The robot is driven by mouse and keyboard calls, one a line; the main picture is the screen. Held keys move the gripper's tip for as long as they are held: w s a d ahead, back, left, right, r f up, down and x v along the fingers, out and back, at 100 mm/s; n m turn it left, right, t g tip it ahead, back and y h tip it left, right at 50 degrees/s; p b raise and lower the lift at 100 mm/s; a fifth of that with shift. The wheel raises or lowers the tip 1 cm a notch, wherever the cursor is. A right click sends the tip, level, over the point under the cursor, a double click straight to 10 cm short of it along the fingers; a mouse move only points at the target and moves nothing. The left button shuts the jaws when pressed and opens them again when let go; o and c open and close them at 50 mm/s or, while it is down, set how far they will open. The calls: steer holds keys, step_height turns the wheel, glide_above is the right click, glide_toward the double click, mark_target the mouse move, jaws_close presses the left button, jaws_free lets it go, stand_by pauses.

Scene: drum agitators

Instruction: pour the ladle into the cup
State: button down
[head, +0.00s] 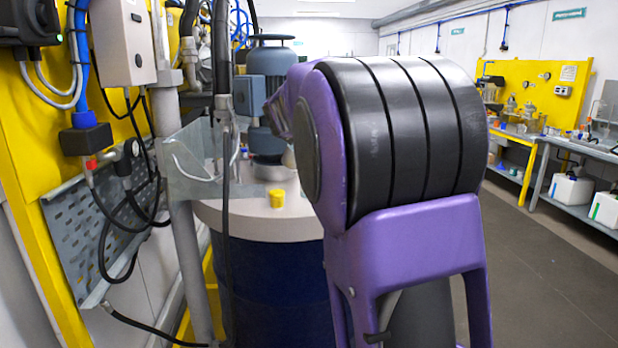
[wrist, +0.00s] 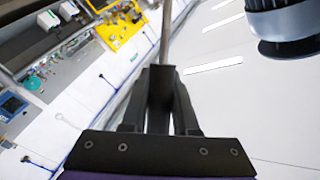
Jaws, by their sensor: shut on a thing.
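A small yellow cup (head: 277,199) stands on the pale round top of a dark blue drum (head: 275,285) in the head view. My gripper (wrist: 161,78) shows in the wrist view with its fingers closed on a thin grey rod, which looks like the handle of the ladle (wrist: 165,32). The rod runs up out of the top of the wrist view. The ladle's bowl is out of that view, so I cannot tell its tilt or contents. In the head view my purple and black arm hides the gripper and part of the drum top.
A grey-blue motor (head: 267,85) stands on the drum behind the cup. A clear bent guard (head: 196,160), a grey post and hanging hoses stand left of the cup. A yellow wall panel (head: 30,140) is at far left. Open floor (head: 560,270) and benches lie right.

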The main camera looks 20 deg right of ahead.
steer(key=shift+s+d+f+m, duration=1.2)
steer(key=shift+s+d+m, duration=0.1)
steer(key=shift+d+m, duration=0.1)
stand_by(2.1)
steer(key=shift+s+d+f+m, duration=0.2)
steer(key=shift+s+f+m, duration=0.1)
steer(key=shift+f, duration=0.3)
steer(key=shift+s+d+f+m, duration=0.15)
steer(key=shift+d+f+m, duration=0.15)
steer(key=shift+f, duration=0.25)
steer(key=shift+s+d+f+m, duration=0.15)
steer(key=shift+s+f+m, duration=0.15)
steer(key=shift+f, duration=0.3)
stand_by(0.7)
steer(key=w+a+r+n, duration=0.9)
steer(key=a+r, duration=0.1)
steer(key=shift+w+n+t, duration=0.3)
steer(key=shift+w+n, duration=0.1)
stand_by(0.4)
